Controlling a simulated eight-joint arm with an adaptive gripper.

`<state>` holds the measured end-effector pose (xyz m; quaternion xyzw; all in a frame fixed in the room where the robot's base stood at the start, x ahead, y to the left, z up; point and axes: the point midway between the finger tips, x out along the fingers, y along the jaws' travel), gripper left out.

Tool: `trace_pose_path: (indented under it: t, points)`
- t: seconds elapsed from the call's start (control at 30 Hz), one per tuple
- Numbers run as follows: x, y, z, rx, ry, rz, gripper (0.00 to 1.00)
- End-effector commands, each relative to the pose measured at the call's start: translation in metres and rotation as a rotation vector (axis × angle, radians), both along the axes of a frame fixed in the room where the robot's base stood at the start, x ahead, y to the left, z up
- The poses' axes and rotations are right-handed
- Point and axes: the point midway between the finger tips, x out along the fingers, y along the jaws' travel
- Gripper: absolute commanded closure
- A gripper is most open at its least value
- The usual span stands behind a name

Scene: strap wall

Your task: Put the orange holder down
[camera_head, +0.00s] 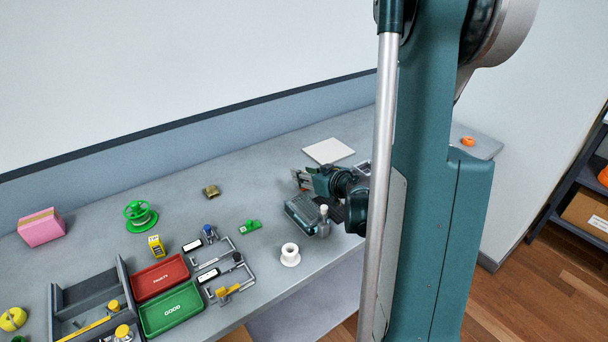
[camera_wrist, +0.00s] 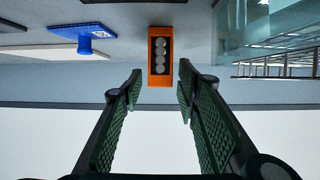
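The orange holder (camera_wrist: 151,72) shows in the wrist view, an upright orange block with a dark slot holding several round grey pieces. It is centred ahead of my gripper (camera_wrist: 160,78), in line with the space between the fingertips. The two green-padded fingers are spread apart, with a visible gap on each side of the holder, and neither touches it. In the head view my gripper (camera_head: 301,179) is low over the grey bench, pointing left; I cannot make out the holder there.
In the wrist view a blue object (camera_wrist: 86,38) is at left and a wire rack (camera_wrist: 282,64) at right. In the head view a keypad-like device (camera_head: 303,213) and a white spool (camera_head: 290,255) are near my gripper; a white sheet (camera_head: 328,151) lies behind. The bench left of my gripper has bare room.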

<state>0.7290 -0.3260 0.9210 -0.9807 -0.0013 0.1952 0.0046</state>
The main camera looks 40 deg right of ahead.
Motion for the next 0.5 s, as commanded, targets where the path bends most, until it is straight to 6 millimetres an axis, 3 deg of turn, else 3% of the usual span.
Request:
trace_pose_path:
  t: [0.5]
  points:
    - [-0.068, -0.001, 0.029, 0.001, 0.0, -0.003, 0.68]
